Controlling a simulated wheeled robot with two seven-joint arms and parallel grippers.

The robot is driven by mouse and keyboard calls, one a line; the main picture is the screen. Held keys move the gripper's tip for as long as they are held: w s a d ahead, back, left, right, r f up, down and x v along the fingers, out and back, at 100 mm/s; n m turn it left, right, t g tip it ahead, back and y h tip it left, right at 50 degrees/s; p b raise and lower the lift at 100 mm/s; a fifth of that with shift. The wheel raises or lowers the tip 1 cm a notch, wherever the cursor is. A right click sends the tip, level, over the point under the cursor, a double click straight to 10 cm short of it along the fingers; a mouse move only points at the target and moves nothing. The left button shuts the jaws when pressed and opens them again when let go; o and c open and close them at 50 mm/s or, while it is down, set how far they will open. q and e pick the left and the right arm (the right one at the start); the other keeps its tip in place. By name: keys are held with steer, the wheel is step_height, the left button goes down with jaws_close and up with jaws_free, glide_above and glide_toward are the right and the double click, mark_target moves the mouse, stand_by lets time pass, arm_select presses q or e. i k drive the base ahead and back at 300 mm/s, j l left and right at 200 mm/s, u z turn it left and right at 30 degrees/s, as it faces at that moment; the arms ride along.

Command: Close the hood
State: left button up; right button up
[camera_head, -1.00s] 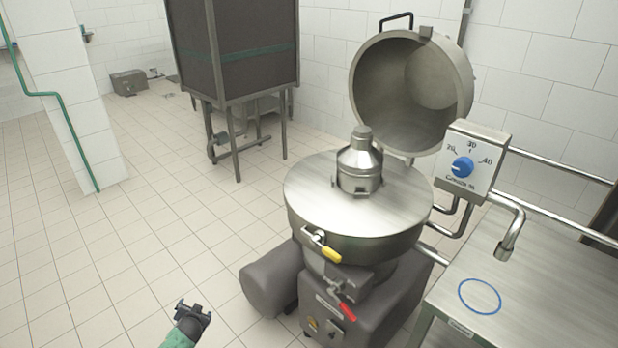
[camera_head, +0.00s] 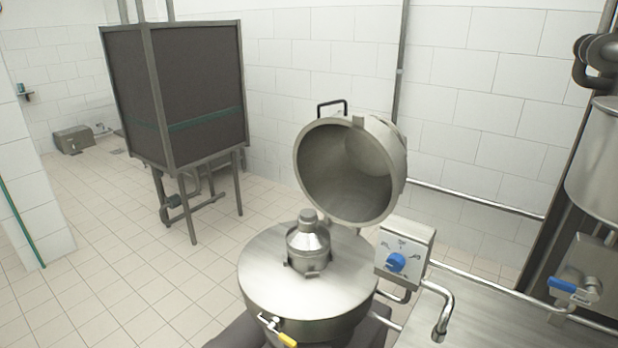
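The hood (camera_head: 352,172) is a round steel dome standing open, tilted up at the back right of the machine. Its hollow inside faces left and toward me. A black handle (camera_head: 332,108) sticks up from its far upper edge. The machine's round steel bowl top (camera_head: 262,272) is uncovered, with a small steel cone piece (camera_head: 308,243) standing in its middle. A yellow-handled latch (camera_head: 277,331) is on the bowl's front rim. Neither of my grippers shows in the current view.
A control box (camera_head: 404,254) with a blue knob stands right of the bowl, with a bent spout (camera_head: 443,318) beside it. A steel table (camera_head: 480,312) is at the lower right. A dark cabinet on legs (camera_head: 175,95) stands behind left. The tiled floor at left is open.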

mark_target(351, 165)
steer(key=i+j+u, duration=0.55)
steer(key=j+u, duration=0.15)
steer(key=j, duration=0.15)
steer(key=i+j+u, duration=0.55)
steer(key=i, duration=0.25)
steer(key=i+j+u, duration=0.3)
steer(key=i, duration=0.25)
steer(key=i+u, duration=0.25)
steer(key=i, duration=0.3)
steer(key=i+l+z, duration=0.1)
steer(key=i+z, duration=0.4)
steer(key=i+j+z, duration=0.15)
steer(key=i+z, duration=0.3)
steer(key=i, duration=0.25)
steer(key=i+j+z, duration=0.35)
steer(key=i+z, duration=0.15)
steer(key=i+l+z, duration=0.25)
steer(key=i+z, duration=0.15)
steer(key=i+l+z, duration=0.1)
steer(key=i+z, duration=0.3)
steer(key=i+j+z, duration=0.1)
steer(key=i+z, duration=0.3)
steer(key=i, duration=0.2)
steer(key=i+j+z, duration=0.2)
steer(key=i+z, duration=0.2)
steer(key=i, duration=0.1)
